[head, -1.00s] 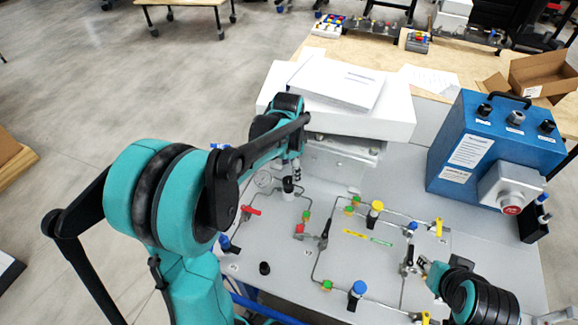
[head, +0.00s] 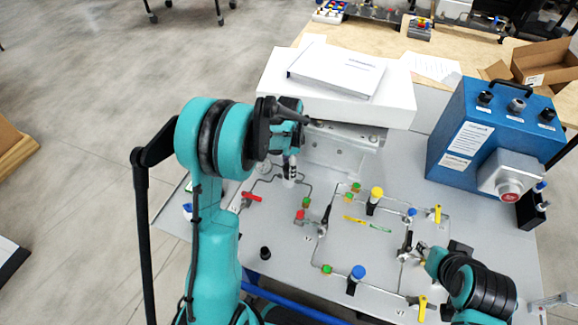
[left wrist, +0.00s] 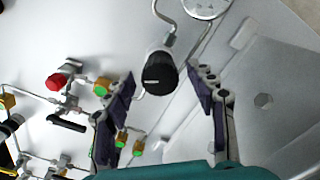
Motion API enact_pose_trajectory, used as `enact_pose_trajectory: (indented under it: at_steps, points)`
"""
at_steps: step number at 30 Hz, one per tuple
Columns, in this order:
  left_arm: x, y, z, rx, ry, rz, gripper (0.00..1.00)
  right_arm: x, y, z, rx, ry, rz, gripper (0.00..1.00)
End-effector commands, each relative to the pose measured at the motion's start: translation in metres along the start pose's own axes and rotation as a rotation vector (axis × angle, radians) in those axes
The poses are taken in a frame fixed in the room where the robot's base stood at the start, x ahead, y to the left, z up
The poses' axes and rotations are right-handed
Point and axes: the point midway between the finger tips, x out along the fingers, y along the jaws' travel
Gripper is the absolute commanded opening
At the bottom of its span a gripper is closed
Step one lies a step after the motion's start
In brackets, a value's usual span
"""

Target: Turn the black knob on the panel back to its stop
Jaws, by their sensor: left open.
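The black knob (left wrist: 158,74) has a white line on its face and sits on a fitting of the grey panel (head: 290,222). In the left wrist view it lies between and just beyond the fingertips of my left gripper (left wrist: 166,88), which is open, with a gap visible on both sides. In the head view my left gripper (head: 292,166) points down over the knob's place and hides the knob. My right gripper (head: 424,256) is at the panel's right part, beside a black-handled valve (head: 405,246); its jaws are too small to judge.
A red-handled valve (head: 251,197) and a red knob (head: 300,215) are near the knob. A round gauge (left wrist: 206,6) is just beyond it. A white box (head: 340,95) stands behind, and a blue box (head: 490,140) is at right. A small black cap (head: 265,253) stands at the front.

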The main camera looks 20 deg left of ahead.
Motion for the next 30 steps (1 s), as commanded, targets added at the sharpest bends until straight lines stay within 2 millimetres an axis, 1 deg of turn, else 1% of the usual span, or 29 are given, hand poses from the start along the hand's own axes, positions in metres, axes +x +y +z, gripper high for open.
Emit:
enact_pose_trajectory:
  at_steps: [5, 8, 9, 11, 17, 23, 30]
  points:
    - [-0.0004, 0.0, -0.0001, 0.0, 0.0, 0.0, 0.56, -0.0004, 0.0, -0.0003, 0.0, 0.0, 0.0, 0.34]
    - [-0.0005, 0.0, -0.0001, 0.0, 0.0, 0.0, 0.32, -0.0004, 0.0, -0.0003, 0.0, 0.0, 0.0, 0.34]
    - [-0.0005, 0.0, -0.0001, 0.0, 0.0, 0.0, 0.22, -0.0003, 0.0, -0.0003, 0.0, 0.0, 0.0, 0.34]
    - [-0.0005, 0.0, -0.0001, 0.0, 0.0, 0.0, 0.06, -0.0003, 0.0, -0.0003, 0.0, 0.0, 0.0, 0.34]
    - [-0.0005, 0.0, -0.0001, -0.003, 0.0, 0.0, 0.06, -0.0002, 0.0, -0.0002, 0.0, 0.0, 0.0, 0.34]
    - [-0.0002, 0.0, 0.0, -0.046, -0.001, 0.0, 0.06, 0.0007, 0.0, 0.0004, 0.0, 0.0, 0.0, 0.34]
    - [0.0004, 0.0001, 0.0001, -0.193, -0.002, 0.0, 0.06, 0.0032, 0.0, 0.0022, 0.0, 0.0, 0.0, 0.34]
